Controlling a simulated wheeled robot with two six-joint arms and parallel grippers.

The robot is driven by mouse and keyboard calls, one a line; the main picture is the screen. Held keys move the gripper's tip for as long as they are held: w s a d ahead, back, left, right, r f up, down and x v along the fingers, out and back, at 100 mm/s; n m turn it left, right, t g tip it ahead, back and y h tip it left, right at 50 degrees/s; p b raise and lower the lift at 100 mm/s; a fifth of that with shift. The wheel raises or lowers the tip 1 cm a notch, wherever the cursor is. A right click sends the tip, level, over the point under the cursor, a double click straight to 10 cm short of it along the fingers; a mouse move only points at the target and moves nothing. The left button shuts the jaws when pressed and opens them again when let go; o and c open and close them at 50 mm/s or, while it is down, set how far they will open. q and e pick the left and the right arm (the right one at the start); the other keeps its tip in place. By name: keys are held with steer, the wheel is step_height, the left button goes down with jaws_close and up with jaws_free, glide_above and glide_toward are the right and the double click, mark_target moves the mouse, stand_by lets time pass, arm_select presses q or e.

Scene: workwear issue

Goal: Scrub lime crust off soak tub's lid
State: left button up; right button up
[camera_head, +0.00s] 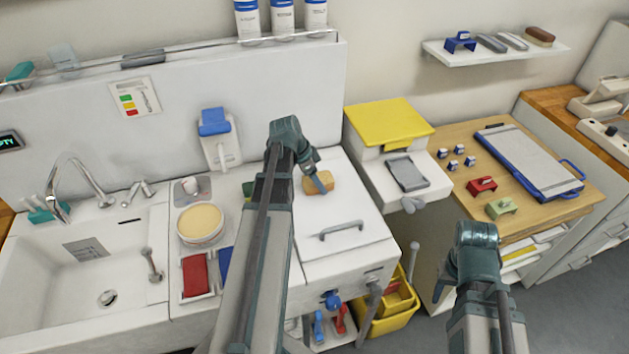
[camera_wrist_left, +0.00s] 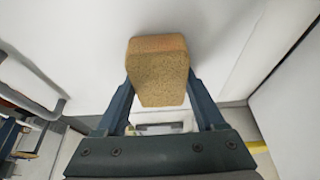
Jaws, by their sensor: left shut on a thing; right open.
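The soak tub's white lid (camera_head: 312,262) with its grey bar handle (camera_head: 341,229) is closed, right of the sink. My left gripper (camera_head: 319,182) is over the lid's back part, shut on a tan sponge block (camera_head: 318,186). In the left wrist view the sponge (camera_wrist_left: 158,70) sits between both fingers, in front of the white surface (camera_wrist_left: 70,35). I cannot tell whether it touches the lid. I cannot make out lime crust; my left arm hides the lid's left part. My right gripper (camera_head: 476,240) is at the lower right, away from the lid, open; its fingers are hard to make out.
The sink (camera_head: 85,275) is at left, with a round tan pad (camera_head: 200,222) and a red pad (camera_head: 195,275) beside it. A yellow-topped box (camera_head: 390,122) stands behind right. A wooden table (camera_head: 465,135) holds a blue-edged board (camera_head: 530,160). A yellow bucket (camera_head: 393,318) is below.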

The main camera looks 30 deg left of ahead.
mark_target(342, 181)
arm_select(q)
steer(key=shift+w+d, duration=0.9)
steer(key=shift+w+d, duration=0.65)
steer(key=shift+w, duration=0.2)
steer(key=shift+w+d, duration=0.6)
steer(key=shift+w, duration=0.2)
step_height(342, 181, up, 6)
steer(key=p, duration=0.6)
steer(key=shift+s, duration=0.1)
step_height(342, 181, up, 3)
steer(key=p, duration=0.3)
